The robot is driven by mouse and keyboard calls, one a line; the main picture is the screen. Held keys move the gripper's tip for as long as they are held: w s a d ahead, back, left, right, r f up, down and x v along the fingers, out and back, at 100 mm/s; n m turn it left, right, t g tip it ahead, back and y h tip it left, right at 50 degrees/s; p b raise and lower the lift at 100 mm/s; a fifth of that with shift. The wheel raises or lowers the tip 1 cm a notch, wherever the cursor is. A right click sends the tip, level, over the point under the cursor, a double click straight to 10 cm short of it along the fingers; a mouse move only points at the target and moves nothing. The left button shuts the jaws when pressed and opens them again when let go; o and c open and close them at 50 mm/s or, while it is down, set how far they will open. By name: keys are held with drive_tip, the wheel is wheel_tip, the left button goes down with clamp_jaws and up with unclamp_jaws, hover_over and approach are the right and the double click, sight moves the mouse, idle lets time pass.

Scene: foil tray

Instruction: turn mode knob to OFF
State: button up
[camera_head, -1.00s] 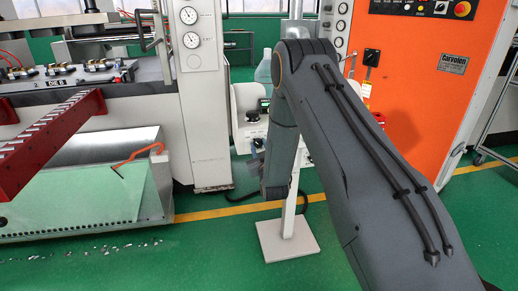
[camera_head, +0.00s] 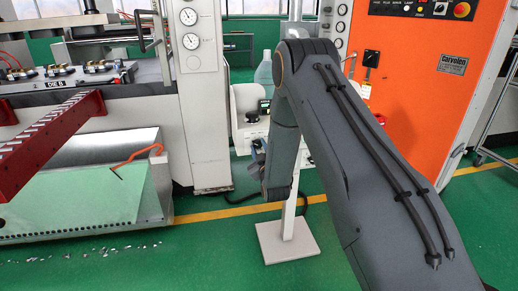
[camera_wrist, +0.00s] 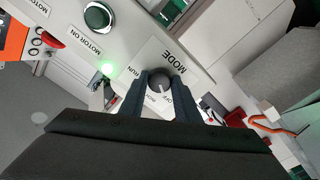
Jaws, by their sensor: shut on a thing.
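The grey round mode knob (camera_wrist: 159,81) stands on the white panel, in the wrist view, with MODE printed beside it. RUN is at its left, OFF at its lower right, and a third label below it is partly hidden by my fingers. My gripper (camera_wrist: 160,87) is shut on the knob, one dark finger on each side. A pale mark shows on the knob's lower part; I cannot tell exactly which label it points to. In the head view my gripper (camera_head: 257,163) is largely hidden behind my arm, and the knob cannot be made out.
In the head view, the panel's white stand base (camera_head: 287,242) is on the floor, and an orange cabinet (camera_head: 425,90) stands to the right.

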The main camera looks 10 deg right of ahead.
drive_tip(key=o, duration=1)
drive_tip(key=shift+o, duration=0.2)
drive_tip(key=s, duration=0.7)
drive_tip(key=shift+s+f, duration=0.15)
drive_tip(key=shift+s, duration=0.25)
